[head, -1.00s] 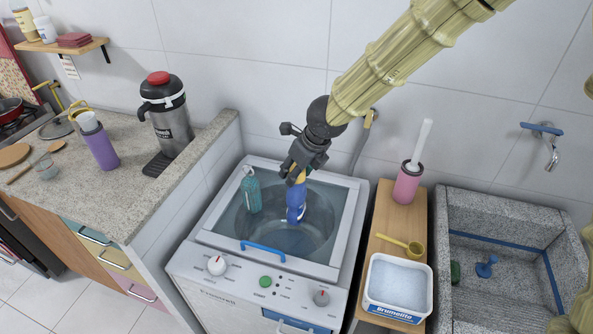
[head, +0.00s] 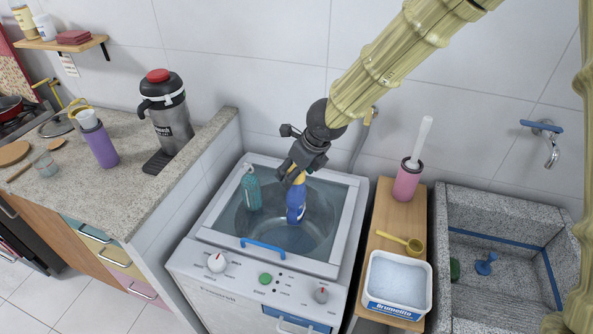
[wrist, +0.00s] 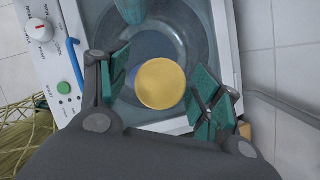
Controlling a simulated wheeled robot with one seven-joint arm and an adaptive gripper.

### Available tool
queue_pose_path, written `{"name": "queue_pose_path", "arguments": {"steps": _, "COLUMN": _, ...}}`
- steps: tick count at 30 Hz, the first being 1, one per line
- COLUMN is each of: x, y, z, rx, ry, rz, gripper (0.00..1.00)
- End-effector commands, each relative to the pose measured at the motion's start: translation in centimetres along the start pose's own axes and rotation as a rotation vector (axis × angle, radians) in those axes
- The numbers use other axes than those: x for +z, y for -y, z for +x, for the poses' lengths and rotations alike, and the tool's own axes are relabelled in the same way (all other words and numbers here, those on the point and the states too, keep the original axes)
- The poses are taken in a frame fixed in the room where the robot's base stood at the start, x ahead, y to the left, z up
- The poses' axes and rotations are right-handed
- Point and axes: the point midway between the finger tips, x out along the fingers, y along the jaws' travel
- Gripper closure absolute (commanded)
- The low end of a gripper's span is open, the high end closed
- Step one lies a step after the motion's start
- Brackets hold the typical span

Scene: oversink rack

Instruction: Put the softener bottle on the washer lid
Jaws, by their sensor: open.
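The softener bottle, blue with a yellow cap (head: 296,206), stands upright on the glass washer lid (head: 270,258), right of the lid's middle. My gripper (head: 297,174) is directly above it, pointing down. In the wrist view, the round yellow cap (wrist: 160,84) lies between the spread green-padded fingers of my gripper (wrist: 163,90), with gaps visible on both sides. The fingers are open and hold nothing. The cap hides most of the bottle's body in the wrist view.
A teal pump bottle (head: 251,190) stands on the lid to the left. A blue handle (head: 263,246) is at the lid's front edge. A wooden shelf with a pink brush holder (head: 407,180), a scoop (head: 400,241) and a powder tub (head: 398,284) is to the right.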

Motion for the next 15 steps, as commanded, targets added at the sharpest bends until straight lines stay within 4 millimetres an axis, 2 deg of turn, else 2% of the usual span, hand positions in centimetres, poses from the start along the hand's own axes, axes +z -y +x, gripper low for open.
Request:
{"name": "queue_pose_path", "arguments": {"steps": 8, "x": 0.1, "y": 0.0, "z": -0.8, "rx": 0.000, "ry": 0.001, "rz": 0.002, "gripper": 0.35}}
{"name": "queue_pose_path", "arguments": {"steps": 15, "x": 0.1, "y": 0.1, "z": -3.3, "rx": 0.000, "ry": 0.003, "rz": 0.002, "gripper": 0.35}}
